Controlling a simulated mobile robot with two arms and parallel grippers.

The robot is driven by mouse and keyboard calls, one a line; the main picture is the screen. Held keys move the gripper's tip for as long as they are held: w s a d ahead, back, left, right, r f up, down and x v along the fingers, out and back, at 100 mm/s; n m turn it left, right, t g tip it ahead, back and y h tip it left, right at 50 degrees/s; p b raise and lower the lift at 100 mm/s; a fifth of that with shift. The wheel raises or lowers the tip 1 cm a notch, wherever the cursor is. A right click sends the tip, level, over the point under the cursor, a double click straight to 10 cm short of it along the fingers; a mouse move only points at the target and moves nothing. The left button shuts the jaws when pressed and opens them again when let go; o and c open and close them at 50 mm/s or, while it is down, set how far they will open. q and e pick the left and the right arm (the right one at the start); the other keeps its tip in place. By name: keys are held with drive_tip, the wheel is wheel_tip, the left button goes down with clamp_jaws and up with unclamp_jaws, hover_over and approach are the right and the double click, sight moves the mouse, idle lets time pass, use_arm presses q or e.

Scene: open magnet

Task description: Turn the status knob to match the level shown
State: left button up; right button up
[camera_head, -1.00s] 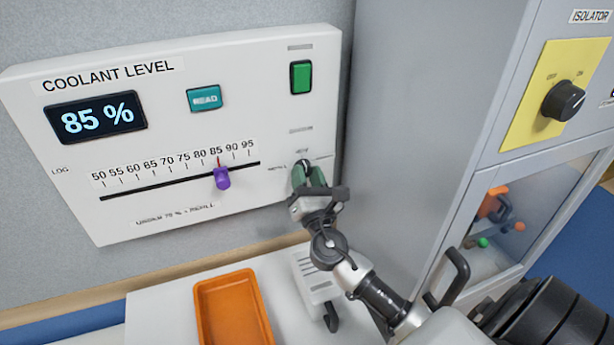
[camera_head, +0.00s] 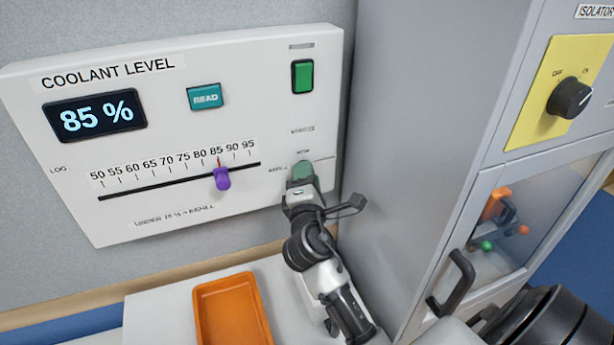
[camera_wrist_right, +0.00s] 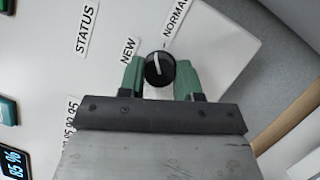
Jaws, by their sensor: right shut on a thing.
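The coolant panel's display (camera_head: 95,117) reads 85 %, and the purple slider (camera_head: 222,178) sits near 85 on its scale. The black status knob (camera_wrist_right: 160,68) has a white pointer line, tipped slightly left of straight up in the wrist view, between the labels NEW (camera_wrist_right: 128,50) and NORMAL (camera_wrist_right: 176,18). My right gripper (camera_head: 302,172) is at the panel's lower right. In the wrist view, its green fingers (camera_wrist_right: 159,76) are shut on the knob from both sides. The knob is hidden in the head view. My left gripper is not in view.
A green rocker switch (camera_head: 302,76) and a teal READ button (camera_head: 205,97) are on the panel. An orange tray (camera_head: 232,315) lies below. A grey cabinet with an isolator knob (camera_head: 570,98) and a handle (camera_head: 453,283) stands close on the right.

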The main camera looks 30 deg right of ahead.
drive_tip(key=m+g, duration=0.1)
drive_tip(key=m, duration=0.1)
drive_tip(key=m+p, duration=0.1)
drive_tip(key=m, duration=0.1)
drive_tip(key=shift+r+m+g, duration=0.1)
drive_tip(key=shift+m+g, duration=0.3)
drive_tip(key=shift+p, duration=0.3)
drive_tip(key=o, duration=0.9)
